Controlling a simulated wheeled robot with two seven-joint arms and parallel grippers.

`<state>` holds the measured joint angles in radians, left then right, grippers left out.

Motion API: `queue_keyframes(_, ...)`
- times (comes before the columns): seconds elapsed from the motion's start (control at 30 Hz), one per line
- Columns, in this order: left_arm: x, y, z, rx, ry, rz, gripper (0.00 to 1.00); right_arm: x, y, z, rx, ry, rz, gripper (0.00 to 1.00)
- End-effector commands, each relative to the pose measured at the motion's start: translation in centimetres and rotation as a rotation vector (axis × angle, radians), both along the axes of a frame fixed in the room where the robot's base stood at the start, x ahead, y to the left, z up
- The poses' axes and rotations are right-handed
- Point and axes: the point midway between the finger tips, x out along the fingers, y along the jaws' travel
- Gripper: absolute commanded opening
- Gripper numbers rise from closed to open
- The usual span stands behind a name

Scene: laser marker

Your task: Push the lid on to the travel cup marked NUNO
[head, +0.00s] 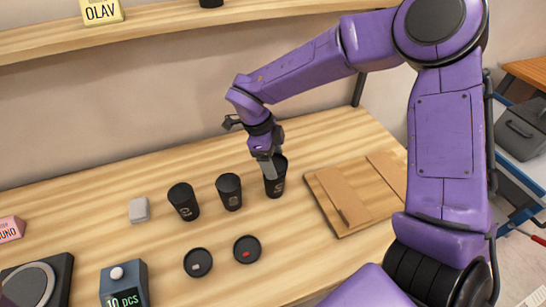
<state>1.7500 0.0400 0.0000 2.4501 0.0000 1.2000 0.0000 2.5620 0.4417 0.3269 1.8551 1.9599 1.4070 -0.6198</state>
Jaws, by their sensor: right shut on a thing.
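Three black travel cups stand in a row on the wooden bench: a left cup (183,202), a middle cup (229,193) and a right cup (275,184). Each has a small pale mark that I cannot read. Two round black lids lie in front of them, one with a white mark (198,262) and one with a red mark (247,249). My right gripper (270,168) points down and is shut on the right cup, its fingers at the rim and partly hiding the cup's top. My left gripper is not in view.
A pink card (10,229), partly cut off, reads "UNO". A grey block (139,210), a counter box showing "10 pcs" (124,285) and a round-plated device (30,285) are at left. A wooden board with brown strips (350,205) lies right of the cups. A shelf (180,25) runs above.

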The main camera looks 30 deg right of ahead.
Motion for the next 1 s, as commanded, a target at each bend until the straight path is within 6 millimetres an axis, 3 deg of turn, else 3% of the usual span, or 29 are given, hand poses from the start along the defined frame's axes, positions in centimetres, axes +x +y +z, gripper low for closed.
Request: queue_keyframes(1.0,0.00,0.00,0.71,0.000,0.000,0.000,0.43,0.11,0.08,0.05,0.000,0.000,0.000,0.44)
